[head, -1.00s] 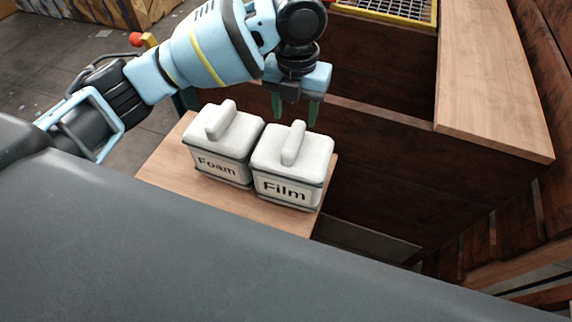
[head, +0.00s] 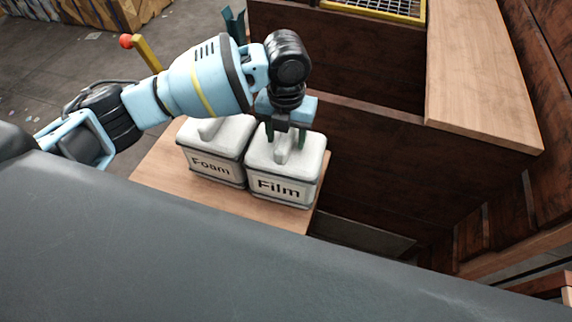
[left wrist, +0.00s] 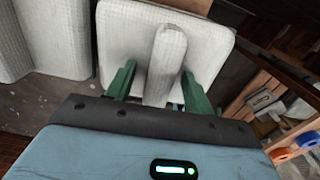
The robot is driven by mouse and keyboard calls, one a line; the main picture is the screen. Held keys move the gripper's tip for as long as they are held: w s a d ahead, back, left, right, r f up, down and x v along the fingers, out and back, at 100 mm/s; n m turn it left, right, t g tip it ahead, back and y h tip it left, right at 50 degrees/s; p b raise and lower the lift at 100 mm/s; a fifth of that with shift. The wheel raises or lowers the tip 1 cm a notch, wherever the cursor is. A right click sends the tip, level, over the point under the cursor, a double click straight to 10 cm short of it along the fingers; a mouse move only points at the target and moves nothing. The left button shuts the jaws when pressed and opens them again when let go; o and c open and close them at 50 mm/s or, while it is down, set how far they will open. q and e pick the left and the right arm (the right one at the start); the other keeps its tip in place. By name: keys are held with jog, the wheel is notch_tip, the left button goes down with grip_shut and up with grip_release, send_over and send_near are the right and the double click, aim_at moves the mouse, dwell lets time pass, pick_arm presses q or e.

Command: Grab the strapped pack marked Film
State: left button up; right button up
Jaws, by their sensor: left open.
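The white pack marked Film (head: 280,187) stands upright on a small wooden table. It has a raised bar-shaped handle on its top, which shows large in the left wrist view (left wrist: 166,62). My left gripper (head: 285,138) is over the pack's top, pointing down. Its green fingers (left wrist: 158,85) are open, one on each side of the handle, with gaps visible. A similar white pack marked Foam (head: 212,167) stands close on the left, and part of it shows in the left wrist view (left wrist: 55,35). My right gripper is not in view.
The wooden table (head: 160,180) has bare room to the left and front of the packs. A dark wooden panel (head: 370,165) rises behind and to the right. A yellow-rimmed grate (head: 385,12) and a light wooden ledge (head: 475,80) lie beyond.

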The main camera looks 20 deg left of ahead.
pick_arm(q)
jog(key=shift+c, duration=0.4)
grip_shut()
jog(key=shift+r, duration=0.1)
dwell(0.9)
